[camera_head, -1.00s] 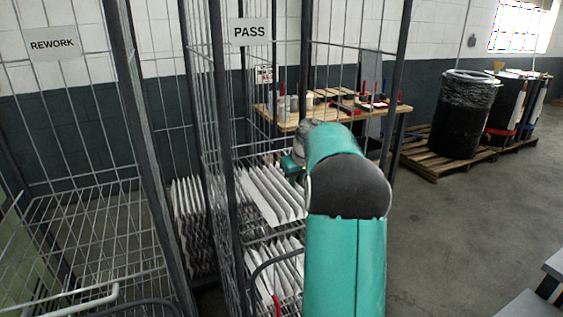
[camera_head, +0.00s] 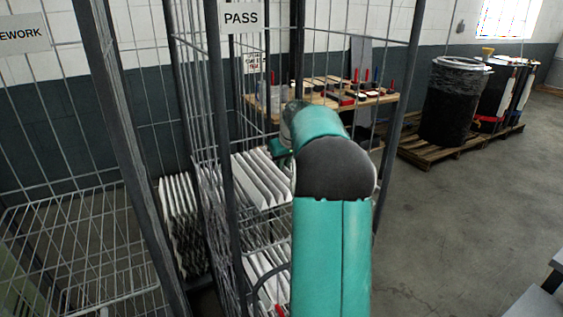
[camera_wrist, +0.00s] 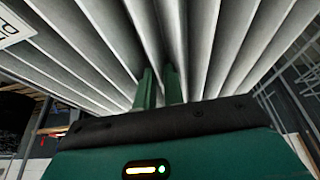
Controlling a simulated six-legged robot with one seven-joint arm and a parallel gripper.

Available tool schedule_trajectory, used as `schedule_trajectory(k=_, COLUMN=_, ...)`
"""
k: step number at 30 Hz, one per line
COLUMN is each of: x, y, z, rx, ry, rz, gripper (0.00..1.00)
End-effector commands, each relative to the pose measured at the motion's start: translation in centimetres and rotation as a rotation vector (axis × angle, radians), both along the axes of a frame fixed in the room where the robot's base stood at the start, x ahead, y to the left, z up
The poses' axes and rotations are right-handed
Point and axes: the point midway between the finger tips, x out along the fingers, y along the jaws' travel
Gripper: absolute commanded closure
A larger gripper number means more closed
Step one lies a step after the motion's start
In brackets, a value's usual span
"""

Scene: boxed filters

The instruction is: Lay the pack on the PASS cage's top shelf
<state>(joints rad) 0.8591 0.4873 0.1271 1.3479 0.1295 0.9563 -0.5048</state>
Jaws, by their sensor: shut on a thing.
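The PASS cage stands ahead of me under its PASS sign (camera_head: 241,18), with wire sides and dark posts. My gripper (camera_wrist: 159,76) is shut on a white pleated pack (camera_wrist: 215,45), which fills the upper wrist view. In the head view a white pleated pack (camera_head: 259,180) shows inside the cage lines, just left of my green arm, and seems to be the held one. My arm hides most of the gripper there. More white pleated packs (camera_head: 268,268) sit lower in the cage. I cannot tell whether the held pack touches a shelf.
The REWORK cage (camera_head: 85,225) stands at the left with a bare wire shelf. Another pleated stack (camera_head: 181,222) stands between. A wooden bench (camera_head: 376,99) with tools is behind. Wrapped drums (camera_head: 453,105) stand on a pallet at the right.

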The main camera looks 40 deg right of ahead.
Motion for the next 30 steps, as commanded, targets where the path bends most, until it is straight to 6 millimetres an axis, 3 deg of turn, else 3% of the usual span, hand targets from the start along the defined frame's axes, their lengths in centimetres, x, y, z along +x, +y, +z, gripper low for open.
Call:
schedule_trajectory(k=15, x=-0.5, y=0.0, z=-4.5, rx=0.001, ry=0.001, rz=-0.002, gripper=1.00)
schedule_trajectory(k=30, x=-0.1, y=-0.1, z=-5.2, rx=-0.002, ry=-0.001, rz=-0.002, gripper=1.00)
